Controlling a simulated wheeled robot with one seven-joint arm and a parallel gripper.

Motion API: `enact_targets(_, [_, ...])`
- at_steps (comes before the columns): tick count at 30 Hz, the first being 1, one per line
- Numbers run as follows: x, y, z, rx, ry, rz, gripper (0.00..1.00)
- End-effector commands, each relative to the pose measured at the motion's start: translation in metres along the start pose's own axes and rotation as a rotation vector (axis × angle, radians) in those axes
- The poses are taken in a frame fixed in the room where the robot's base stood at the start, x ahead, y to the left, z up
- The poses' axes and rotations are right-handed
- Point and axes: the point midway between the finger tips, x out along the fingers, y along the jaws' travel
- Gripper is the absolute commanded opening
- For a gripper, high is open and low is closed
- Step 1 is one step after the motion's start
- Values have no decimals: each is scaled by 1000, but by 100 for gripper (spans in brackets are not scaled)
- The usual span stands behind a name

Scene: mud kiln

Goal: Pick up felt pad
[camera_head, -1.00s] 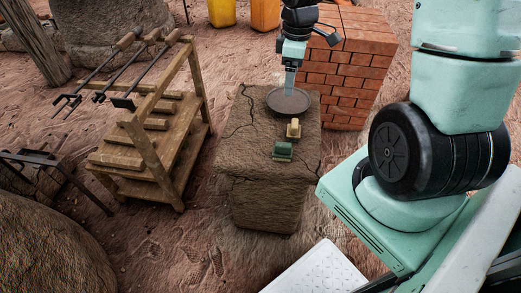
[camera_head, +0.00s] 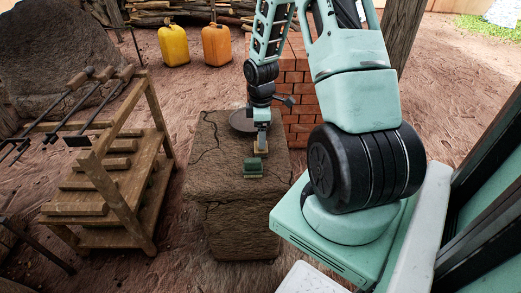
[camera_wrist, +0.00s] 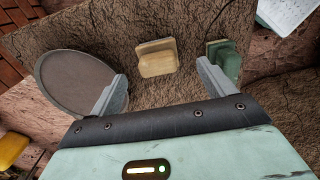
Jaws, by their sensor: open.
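On the mud-brown block (camera_head: 235,225) sit a small tan pad-like piece (camera_head: 258,152) with a raised, narrower part, and a similar green piece (camera_head: 253,170) nearer the front. Which one is the felt pad is not certain; the tan one seems likeliest. My gripper (camera_head: 261,142) is over the tan piece, partly covering it in the head view. In the wrist view, my open fingers (camera_wrist: 162,80) are empty, with the tan piece (camera_wrist: 156,58) ahead between their lines. The green piece (camera_wrist: 226,62) is beyond the right finger.
A dark round plate (camera_head: 240,122) lies on the block behind the tan piece; in the wrist view the left finger overlaps it. A brick stack (camera_head: 299,85) stands behind the block. A wooden rack (camera_head: 120,165) with iron tools stands left. Sandy floor lies between.

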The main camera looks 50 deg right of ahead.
Motion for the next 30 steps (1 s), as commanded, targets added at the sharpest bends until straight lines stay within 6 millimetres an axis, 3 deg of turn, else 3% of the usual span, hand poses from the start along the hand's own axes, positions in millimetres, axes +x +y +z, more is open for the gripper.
enact_targets(6, [16,0,0,0,-1,-1,82])
enact_targets(15, [57,3,-1,0,-1,-2,82])
enact_targets(24, [61,3,-1,0,0,1,82])
enact_targets(25, [61,3,-1,0,0,1,79])
enact_targets(30, [61,3,-1,0,0,1,33])
